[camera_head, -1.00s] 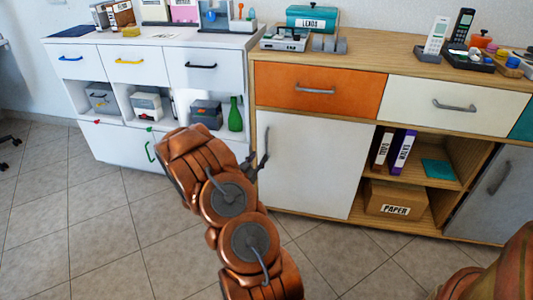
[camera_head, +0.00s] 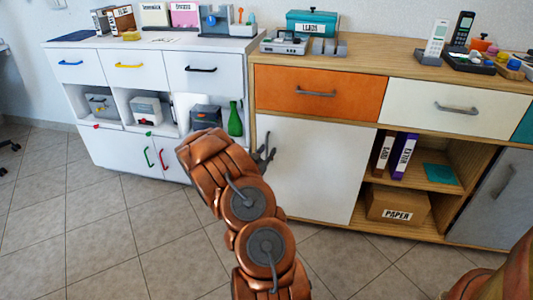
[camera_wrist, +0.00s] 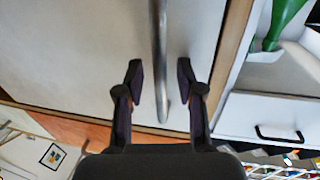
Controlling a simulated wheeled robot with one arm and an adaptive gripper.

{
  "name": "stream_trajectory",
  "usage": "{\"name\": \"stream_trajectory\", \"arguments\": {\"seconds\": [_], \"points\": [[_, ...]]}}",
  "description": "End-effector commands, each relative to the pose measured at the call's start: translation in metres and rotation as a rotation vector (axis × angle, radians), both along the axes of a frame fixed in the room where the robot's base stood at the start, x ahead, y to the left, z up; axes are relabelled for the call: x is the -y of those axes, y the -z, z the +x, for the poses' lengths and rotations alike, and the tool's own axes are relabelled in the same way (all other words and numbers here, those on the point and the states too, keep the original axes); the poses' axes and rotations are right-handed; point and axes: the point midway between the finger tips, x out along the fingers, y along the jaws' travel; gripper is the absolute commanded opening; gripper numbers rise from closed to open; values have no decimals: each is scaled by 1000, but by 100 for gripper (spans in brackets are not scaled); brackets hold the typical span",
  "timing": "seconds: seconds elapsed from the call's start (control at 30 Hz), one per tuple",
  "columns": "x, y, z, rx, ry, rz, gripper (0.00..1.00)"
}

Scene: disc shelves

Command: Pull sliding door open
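The white sliding door (camera_head: 318,172) covers the left part of the wooden cabinet's lower section. My gripper (camera_head: 264,154) is at the door's left side, partly hidden behind my wrist in the head view. In the wrist view, the door (camera_wrist: 80,55) fills the upper left, and its grey vertical bar handle (camera_wrist: 160,60) runs down between my two dark fingers (camera_wrist: 160,82). The fingers are apart, with a gap visible on each side of the handle.
The open compartment right of the door holds binders (camera_head: 395,155) and a paper box (camera_head: 397,204). A grey door (camera_head: 492,200) is farther right. An orange drawer (camera_head: 318,93) is above. A white cabinet (camera_head: 110,140) with a green bottle (camera_head: 235,119) stands to the left. Tiled floor is clear in front.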

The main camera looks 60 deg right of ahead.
Motion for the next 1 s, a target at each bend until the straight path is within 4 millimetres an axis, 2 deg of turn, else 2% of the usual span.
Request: {"name": "stream_trajectory", "arguments": {"seconds": [0.27, 0.6, 1.0], "points": [[0, 0, 0, 0, 0, 0, 36], [0, 0, 0, 1, 0, 0, 1], [0, 0, 0, 0, 1, 0, 0]]}}
